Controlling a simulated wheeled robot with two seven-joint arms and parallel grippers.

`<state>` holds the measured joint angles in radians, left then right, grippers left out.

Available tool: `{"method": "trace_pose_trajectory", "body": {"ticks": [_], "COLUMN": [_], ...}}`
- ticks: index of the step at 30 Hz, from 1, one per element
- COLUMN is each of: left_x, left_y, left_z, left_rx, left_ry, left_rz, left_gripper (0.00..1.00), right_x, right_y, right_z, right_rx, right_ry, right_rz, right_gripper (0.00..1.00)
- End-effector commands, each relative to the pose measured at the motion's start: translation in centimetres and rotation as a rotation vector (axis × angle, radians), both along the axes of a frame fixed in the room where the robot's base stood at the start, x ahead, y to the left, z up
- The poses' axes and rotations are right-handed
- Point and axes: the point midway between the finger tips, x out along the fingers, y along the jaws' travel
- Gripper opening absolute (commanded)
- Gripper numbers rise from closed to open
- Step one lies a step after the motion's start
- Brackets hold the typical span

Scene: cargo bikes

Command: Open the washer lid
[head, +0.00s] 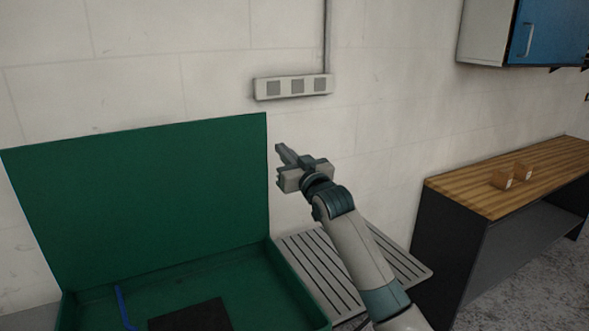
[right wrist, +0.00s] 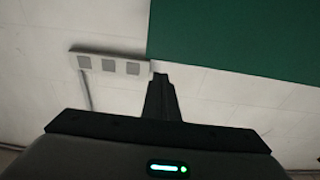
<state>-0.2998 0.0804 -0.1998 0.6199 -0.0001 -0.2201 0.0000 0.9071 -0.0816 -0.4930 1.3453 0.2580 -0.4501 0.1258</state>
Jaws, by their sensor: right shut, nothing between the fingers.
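The green washer lid (head: 140,200) stands raised against the wall at the back of the green washer basin (head: 290,297), so the washer is open. The lid also shows at the upper right of the right wrist view (right wrist: 240,38). My right gripper (head: 281,149) is shut and empty. It is up in front of the wall, just right of the lid's right edge and apart from it in the head view. Its closed fingers (right wrist: 160,92) show in the right wrist view. My left gripper is not in view.
Inside the basin are a dark pad (head: 192,316) and a blue tube (head: 123,308). A slatted side shelf (head: 318,268) lies below my right arm. A wall socket strip (head: 293,87) is above my gripper. A wooden workbench (head: 480,190) and a blue-doored cabinet (head: 545,32) stand right.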

Motion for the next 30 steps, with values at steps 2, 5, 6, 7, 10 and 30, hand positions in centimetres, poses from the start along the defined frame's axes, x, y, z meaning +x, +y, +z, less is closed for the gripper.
{"method": "trace_pose_trajectory", "body": {"ticks": [2,5,6,7,10,30], "left_x": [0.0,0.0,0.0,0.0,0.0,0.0], "left_y": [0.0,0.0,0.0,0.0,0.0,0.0], "left_z": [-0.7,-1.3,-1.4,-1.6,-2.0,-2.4], "left_rx": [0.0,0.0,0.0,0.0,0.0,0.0], "left_ry": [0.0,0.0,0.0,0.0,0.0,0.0], "left_rz": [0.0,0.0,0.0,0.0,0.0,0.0], "left_gripper": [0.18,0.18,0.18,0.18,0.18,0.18], "right_x": [-1.0,-2.1,-2.5,-2.8,-3.8,-5.2], "right_y": [-0.6,-1.4,-1.6,-1.8,-2.4,-3.2], "right_z": [-0.5,-0.7,-0.7,-0.8,-0.9,-1.1], "right_rx": [0.001,0.001,0.001,0.001,0.001,-0.001], "right_ry": [-0.001,-0.001,-0.002,-0.001,-0.002,0.002], "right_rz": [0.0,-0.001,-0.001,-0.001,0.0,-0.001], "right_gripper": [0.0,0.0,0.0,0.0,0.0,0.0]}}
